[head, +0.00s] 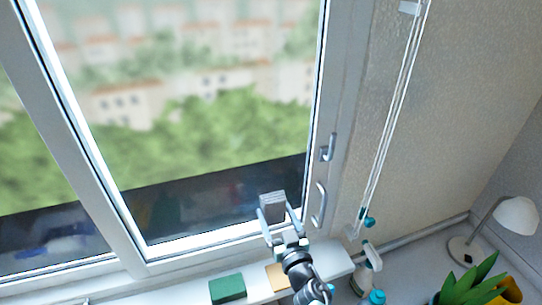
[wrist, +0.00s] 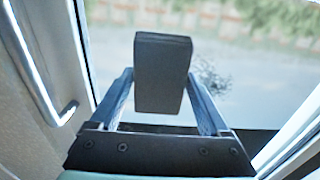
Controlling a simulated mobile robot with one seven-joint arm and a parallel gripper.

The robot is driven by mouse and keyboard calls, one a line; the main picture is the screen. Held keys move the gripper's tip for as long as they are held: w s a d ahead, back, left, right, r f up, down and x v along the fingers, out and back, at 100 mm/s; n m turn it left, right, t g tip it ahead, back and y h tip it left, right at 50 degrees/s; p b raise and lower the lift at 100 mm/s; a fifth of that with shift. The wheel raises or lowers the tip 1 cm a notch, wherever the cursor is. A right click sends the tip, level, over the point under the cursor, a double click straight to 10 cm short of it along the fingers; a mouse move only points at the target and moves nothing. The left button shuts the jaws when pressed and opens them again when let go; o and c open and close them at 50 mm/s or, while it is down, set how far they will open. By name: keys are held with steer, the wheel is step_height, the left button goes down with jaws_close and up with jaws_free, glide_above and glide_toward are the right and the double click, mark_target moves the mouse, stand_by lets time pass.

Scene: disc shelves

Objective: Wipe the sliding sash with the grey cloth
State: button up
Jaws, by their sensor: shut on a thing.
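The sliding sash (head: 200,150) is a large glass pane in a white frame, with a grey pull handle (head: 319,205) at its right side. My gripper (head: 275,214) is at the lower right of the pane, shut on the grey cloth (head: 271,201), a folded block-like pad. In the wrist view the cloth (wrist: 162,72) stands upright between both fingers, in front of the glass. A dark speckled smudge (wrist: 210,78) shows on the pane just right of the cloth. I cannot tell whether the cloth touches the glass.
On the sill (head: 190,292) below are a green block (head: 227,288) and a tan block (head: 276,277). A spray bottle (head: 368,272), a white lamp (head: 516,215) and a plant (head: 468,287) stand at the right. White blind cords (head: 396,120) hang right of the window.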

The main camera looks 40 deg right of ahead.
steer(key=shift+w+a, duration=0.2)
steer(key=shift+a, duration=0.15)
steer(key=shift+w+a+b, duration=0.45)
steer(key=shift+w+a, duration=0.25)
steer(key=shift+a, duration=0.8)
steer(key=shift+w+a+b, duration=0.45)
steer(key=shift+w+a, duration=0.25)
steer(key=shift+a, duration=0.75)
steer(key=shift+w+a+b, duration=0.45)
steer(key=shift+w+a, duration=0.25)
steer(key=shift+a, duration=0.8)
glide_toward(232, 215)
steer(key=shift+w+b, duration=0.2)
steer(key=shift+b, duration=0.25)
